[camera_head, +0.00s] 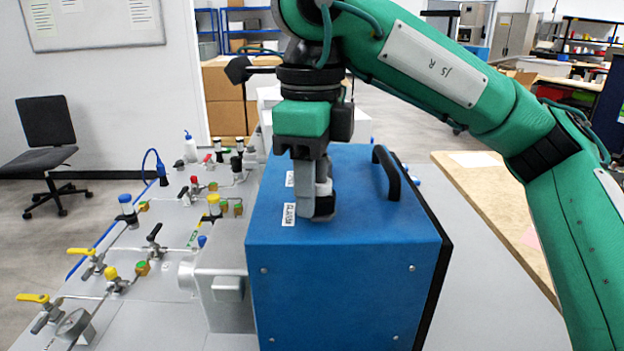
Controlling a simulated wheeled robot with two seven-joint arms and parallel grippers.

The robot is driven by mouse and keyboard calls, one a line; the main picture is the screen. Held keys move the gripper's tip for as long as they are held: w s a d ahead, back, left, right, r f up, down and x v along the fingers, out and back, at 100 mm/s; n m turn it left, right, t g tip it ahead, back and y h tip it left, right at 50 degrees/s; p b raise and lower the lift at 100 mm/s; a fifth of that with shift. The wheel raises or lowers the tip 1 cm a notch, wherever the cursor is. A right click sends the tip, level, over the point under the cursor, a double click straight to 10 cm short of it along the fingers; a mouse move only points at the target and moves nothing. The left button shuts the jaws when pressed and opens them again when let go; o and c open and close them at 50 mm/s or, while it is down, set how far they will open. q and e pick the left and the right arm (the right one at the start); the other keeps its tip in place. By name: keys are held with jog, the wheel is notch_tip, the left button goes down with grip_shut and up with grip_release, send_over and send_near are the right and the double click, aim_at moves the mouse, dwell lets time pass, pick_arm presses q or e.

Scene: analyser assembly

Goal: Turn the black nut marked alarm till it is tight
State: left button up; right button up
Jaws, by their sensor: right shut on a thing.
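My right gripper (315,207) points straight down onto the top of the blue analyser box (345,238), near its left edge. Its grey fingers are shut on the black nut, which they hide almost wholly. A small white label (289,214) with dark lettering lies on the box top just left of the fingers. A second label (290,179) lies behind it, partly covered by the gripper. My left gripper is not in view.
A black carry handle (386,172) stands on the box top, right of the gripper. Left of the box, a pale panel carries valves, thin pipes and a gauge (73,325). A wooden table (480,185) stands to the right. A chair (47,150) is farther off.

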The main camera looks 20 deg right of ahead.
jog(key=m, duration=0.5)
jog(key=shift+w+d+b, duration=0.3)
jog(key=shift+b, duration=0.1)
jog(key=m, duration=0.4)
jog(key=shift+w+d+m+b, duration=0.1)
jog(key=shift+d+m+b, duration=0.15)
jog(key=shift+m+b, duration=0.15)
jog(key=o, duration=0.8)
jog(key=shift+o, duration=0.2)
jog(key=shift+d, duration=0.2)
jog(key=shift+a, duration=0.1)
